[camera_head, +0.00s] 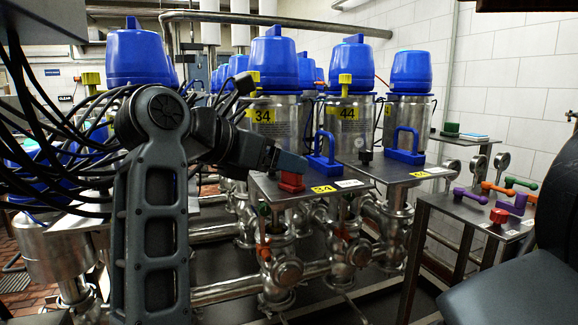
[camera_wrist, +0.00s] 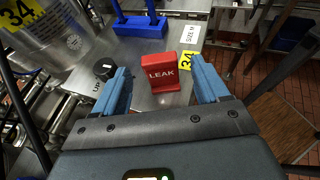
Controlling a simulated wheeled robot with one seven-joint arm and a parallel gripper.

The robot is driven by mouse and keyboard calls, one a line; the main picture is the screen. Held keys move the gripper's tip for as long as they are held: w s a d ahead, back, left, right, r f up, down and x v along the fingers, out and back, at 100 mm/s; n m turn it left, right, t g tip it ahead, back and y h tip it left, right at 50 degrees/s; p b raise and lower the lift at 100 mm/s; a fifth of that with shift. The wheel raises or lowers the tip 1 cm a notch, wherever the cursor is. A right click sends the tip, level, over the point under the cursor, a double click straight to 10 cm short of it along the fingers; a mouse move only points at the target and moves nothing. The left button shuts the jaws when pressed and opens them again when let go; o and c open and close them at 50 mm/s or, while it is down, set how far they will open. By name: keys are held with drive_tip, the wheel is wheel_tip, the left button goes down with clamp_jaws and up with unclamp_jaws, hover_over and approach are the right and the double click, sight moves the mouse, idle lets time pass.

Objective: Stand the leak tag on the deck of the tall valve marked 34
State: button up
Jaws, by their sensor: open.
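The red leak tag (camera_wrist: 162,73), marked LEAK in white, stands upright on the steel deck (camera_wrist: 140,47) of the tall valve marked 34. In the head view the tag (camera_head: 291,182) shows on that deck (camera_head: 268,189), just below my fingers. My gripper (camera_wrist: 163,82) is open, with one blue finger on each side of the tag and a visible gap on both sides. In the head view my gripper (camera_head: 291,165) is low over the deck and partly hides the tag's top. The tall valve 34 (camera_head: 274,115) has a blue head and a yellow label.
A blue handle (camera_head: 323,158) and a black knob (camera_wrist: 104,68) stand on the same deck. The valve marked 44 (camera_head: 347,115) stands to the right with its own deck (camera_head: 392,173). A side table (camera_head: 480,206) at right holds coloured handles.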

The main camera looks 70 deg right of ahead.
drive_tip(key=b+v, duration=0.1)
drive_tip(key=v, duration=0.7)
drive_tip(key=shift+a+r, duration=0.15)
drive_tip(key=shift+a, duration=0.1)
